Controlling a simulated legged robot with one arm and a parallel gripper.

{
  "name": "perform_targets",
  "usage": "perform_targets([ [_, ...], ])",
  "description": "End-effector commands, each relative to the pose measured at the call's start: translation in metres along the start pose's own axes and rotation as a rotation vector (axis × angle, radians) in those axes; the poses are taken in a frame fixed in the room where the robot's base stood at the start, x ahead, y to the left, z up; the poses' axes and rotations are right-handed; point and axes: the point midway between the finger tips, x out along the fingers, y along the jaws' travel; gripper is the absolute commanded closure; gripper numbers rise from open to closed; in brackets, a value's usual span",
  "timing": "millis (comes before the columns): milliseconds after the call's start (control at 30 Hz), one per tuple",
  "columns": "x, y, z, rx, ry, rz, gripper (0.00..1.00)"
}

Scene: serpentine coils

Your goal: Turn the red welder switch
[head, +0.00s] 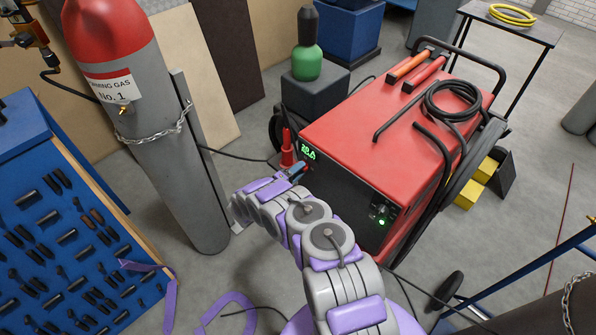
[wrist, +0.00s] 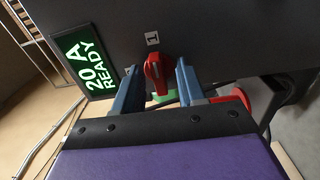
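The red welder switch (wrist: 154,73) is a small knob on the welder's dark front panel, beside a label marked 1. In the wrist view my gripper (wrist: 158,70) is open, with one blue finger on each side of the switch. A gap shows on both sides, and I cannot tell whether either finger touches it. In the head view my gripper (head: 296,168) is at the left part of the welder's front, and the switch is hidden there. The welder (head: 350,120) has a red top. Its green display (wrist: 84,62) reads 20 A READY.
A grey gas cylinder (head: 160,140) with a red top stands chained left of my arm. A blue tool board (head: 60,230) is at the far left. A black cable (head: 450,105) lies on the welder's top. Open floor shows at right.

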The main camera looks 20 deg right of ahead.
Motion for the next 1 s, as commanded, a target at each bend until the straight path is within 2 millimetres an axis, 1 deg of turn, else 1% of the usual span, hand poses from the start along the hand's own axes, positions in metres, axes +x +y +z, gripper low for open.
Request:
perform_targets([
  [233, -0.002, 0.001, -0.001, 0.000, 0.001, 0.001, 0.60],
  [367, -0.011, 0.001, -0.001, 0.000, 0.003, 0.001, 0.60],
  [467, -0.026, 0.001, -0.001, -0.001, 0.003, 0.001, 0.60],
  [800, -0.102, -0.001, -0.001, -0.003, 0.005, -0.001, 0.60],
  [1000, -0.142, 0.000, -0.001, -0.001, 0.004, 0.000, 0.60],
])
